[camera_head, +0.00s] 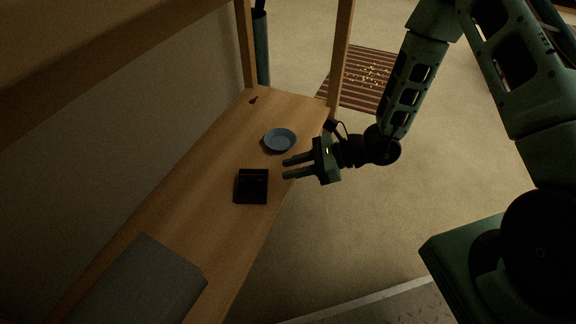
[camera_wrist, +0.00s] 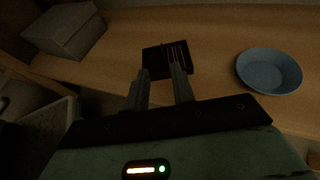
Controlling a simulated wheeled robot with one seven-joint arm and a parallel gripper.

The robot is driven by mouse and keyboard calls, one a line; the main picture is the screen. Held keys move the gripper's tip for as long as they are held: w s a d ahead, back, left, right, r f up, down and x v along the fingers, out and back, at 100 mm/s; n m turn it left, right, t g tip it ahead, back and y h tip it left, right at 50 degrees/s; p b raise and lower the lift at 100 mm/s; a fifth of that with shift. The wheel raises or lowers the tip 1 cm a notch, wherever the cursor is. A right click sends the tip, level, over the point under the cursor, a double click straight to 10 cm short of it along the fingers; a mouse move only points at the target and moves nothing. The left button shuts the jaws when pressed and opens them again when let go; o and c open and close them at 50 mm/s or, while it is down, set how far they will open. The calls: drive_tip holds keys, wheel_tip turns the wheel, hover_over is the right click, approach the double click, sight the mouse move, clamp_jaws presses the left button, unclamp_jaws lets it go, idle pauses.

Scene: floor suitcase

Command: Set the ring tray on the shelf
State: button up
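A small black square tray with thin reddish ridges (camera_head: 252,187), which looks like the ring tray, lies on a wooden shelf board (camera_head: 190,187). In the wrist view the tray (camera_wrist: 158,60) lies just beyond my fingertips. My gripper (camera_head: 286,169) is at the board's right edge, to the right of the tray, with its fingers pointing left. The fingers (camera_wrist: 159,72) are apart, with nothing between them. They overlap the tray's near edge in the wrist view, and I cannot tell whether they touch it.
A round blue-grey dish (camera_head: 280,140) stands on the board behind the tray. A grey box (camera_head: 140,285) is at the near end, and a small dark item (camera_head: 254,99) at the far end. Wooden posts (camera_head: 341,50) rise at the far end. The floor at right is open, with a striped rug (camera_head: 362,78).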

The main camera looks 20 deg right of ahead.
drive_tip(key=s+a+r+n+g+h, duration=0.3)
drive_tip(key=s+a+r+n+g, duration=0.3)
drive_tip(key=s+r+n+g, duration=0.5)
drive_tip(key=s+d+r+n+t+h, duration=0.6)
drive_tip(key=s+r+n+h, duration=0.3)
drive_tip(key=n, duration=0.8)
drive_tip(key=shift+s+d+r+n+t+h, duration=0.15)
drive_tip(key=shift+s+r+n+t+h, duration=0.2)
drive_tip(key=shift+s+t, duration=0.35)
wheel_tip(320, 180, up, 48)
drive_tip(key=p, duration=4.8)
